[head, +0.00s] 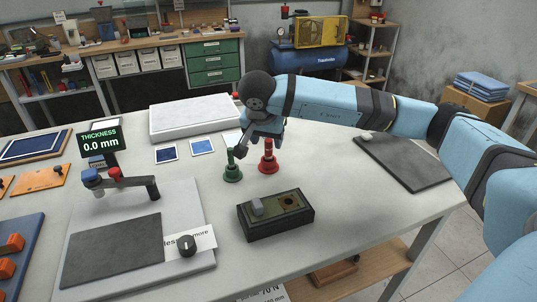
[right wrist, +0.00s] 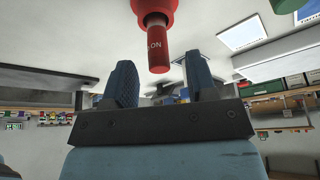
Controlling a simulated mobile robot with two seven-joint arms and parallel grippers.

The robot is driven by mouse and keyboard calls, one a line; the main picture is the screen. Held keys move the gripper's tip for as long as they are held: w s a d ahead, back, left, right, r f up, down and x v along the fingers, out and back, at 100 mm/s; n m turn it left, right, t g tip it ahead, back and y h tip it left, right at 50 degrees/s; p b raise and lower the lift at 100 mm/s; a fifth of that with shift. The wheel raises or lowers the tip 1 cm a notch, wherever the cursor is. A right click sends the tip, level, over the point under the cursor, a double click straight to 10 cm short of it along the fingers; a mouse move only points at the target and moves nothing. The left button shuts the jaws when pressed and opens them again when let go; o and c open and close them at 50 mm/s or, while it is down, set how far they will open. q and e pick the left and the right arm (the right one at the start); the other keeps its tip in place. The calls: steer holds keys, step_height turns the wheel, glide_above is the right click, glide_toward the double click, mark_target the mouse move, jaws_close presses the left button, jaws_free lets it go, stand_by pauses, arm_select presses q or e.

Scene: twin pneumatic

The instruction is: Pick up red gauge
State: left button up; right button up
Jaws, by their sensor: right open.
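The red gauge (head: 268,160) stands upright on the white table, with a wide base and a narrower stem. It also shows at the top of the right wrist view (right wrist: 156,42), with part of a label ending in "ON" on its stem. My right gripper (head: 248,143) is beside its upper part in the head view, partly hidden by my own wrist. In the right wrist view my right gripper (right wrist: 160,70) is open, its two fingers apart with the stem end showing between them; contact cannot be told. My left gripper is not in view.
A green gauge (head: 232,168) stands just left of the red one. A dark box (head: 275,218) with a grey block lies in front. The thickness device (head: 120,182) is at left. A white slab (head: 193,118) lies behind, a dark mat (head: 403,162) at right.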

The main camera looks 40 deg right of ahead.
steer(key=x, duration=0.4)
steer(key=shift+d+f, duration=0.1)
steer(key=shift+d, duration=0.1)
jaws_close()
step_height(320, 180, up, 20)
steer(key=p, duration=0.1)
steer(key=shift+p, duration=0.3)
